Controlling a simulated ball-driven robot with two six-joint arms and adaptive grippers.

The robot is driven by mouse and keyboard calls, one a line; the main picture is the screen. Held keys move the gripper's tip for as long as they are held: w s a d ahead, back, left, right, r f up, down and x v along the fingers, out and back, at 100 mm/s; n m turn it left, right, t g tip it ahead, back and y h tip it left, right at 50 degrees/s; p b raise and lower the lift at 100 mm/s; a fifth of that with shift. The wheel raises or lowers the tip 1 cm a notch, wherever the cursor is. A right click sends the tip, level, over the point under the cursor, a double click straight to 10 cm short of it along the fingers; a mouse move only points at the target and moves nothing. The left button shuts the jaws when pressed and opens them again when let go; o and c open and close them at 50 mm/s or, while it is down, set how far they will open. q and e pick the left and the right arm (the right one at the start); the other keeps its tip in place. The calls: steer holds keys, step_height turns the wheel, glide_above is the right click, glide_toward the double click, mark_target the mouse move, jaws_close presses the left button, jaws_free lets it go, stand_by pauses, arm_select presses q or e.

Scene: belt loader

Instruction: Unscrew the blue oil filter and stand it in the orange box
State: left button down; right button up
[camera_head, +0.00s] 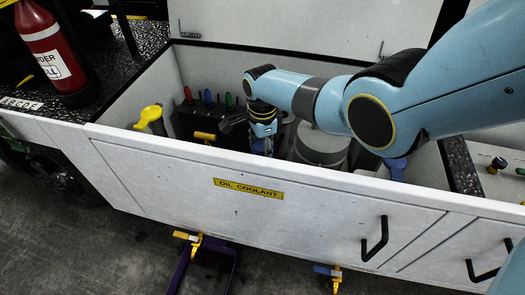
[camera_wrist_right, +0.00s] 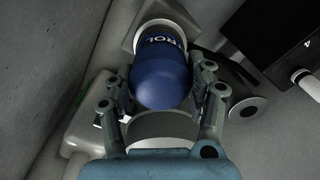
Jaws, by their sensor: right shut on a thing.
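The blue oil filter (camera_wrist_right: 160,78) shows in the right wrist view as a rounded blue cylinder with white lettering. Its far end meets a pale round seat on a grey block. My right gripper (camera_wrist_right: 161,90) has a finger on each side of the filter and is shut on it. In the head view my right gripper (camera_head: 263,146) reaches down into the open white bay, and the filter there is mostly hidden by the gripper and the bay's front wall. I see no orange box in either view. My left gripper is not in view.
The bay's white front wall (camera_head: 170,165) stands close before my right gripper. A yellow-capped filler (camera_head: 150,117) and a dark block (camera_head: 205,125) with coloured plugs are left of it. A grey cylinder (camera_head: 320,148) is close on the right. A red extinguisher (camera_head: 48,45) stands far left.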

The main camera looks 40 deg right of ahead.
steer(key=n, duration=0.5)
steer(key=shift+r+p, duration=0.1)
steer(key=shift+p, duration=0.2)
steer(key=n, duration=0.5)
steer(key=shift+n, duration=0.6)
steer(key=n, duration=0.8)
steer(key=shift+p, duration=0.35)
steer(key=n, duration=0.3)
steer(key=shift+n, duration=0.4)
